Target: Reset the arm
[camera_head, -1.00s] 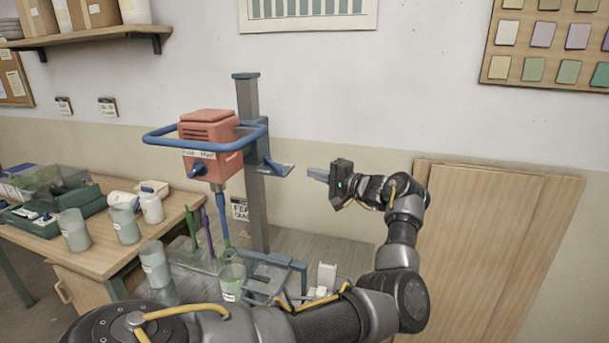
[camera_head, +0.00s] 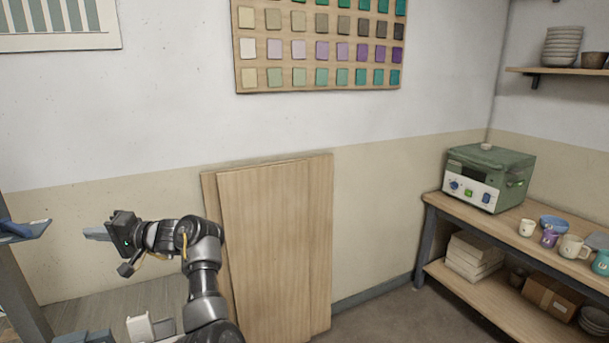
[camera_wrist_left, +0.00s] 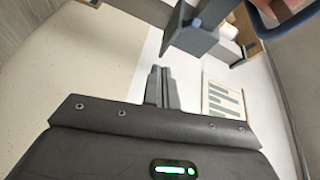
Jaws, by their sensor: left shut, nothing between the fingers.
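My left gripper (camera_head: 97,234) is held in the air at the left of the head view, its fingers pointing left. It is shut and empty. In the left wrist view its two fingers (camera_wrist_left: 162,88) lie together with nothing between them. The gripper is apart from the blue-grey bracket (camera_head: 25,230) of the mixer stand, which is to its left. The wrist view shows a blue-grey stand part (camera_wrist_left: 190,38) beyond the fingertips. My right gripper is in neither view.
Wooden boards (camera_head: 275,250) lean on the wall right of my left arm. A wooden shelf bench (camera_head: 450,212) at the right holds a green device (camera_head: 485,178), cups and a blue bowl (camera_head: 554,223). The floor between boards and bench looks clear.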

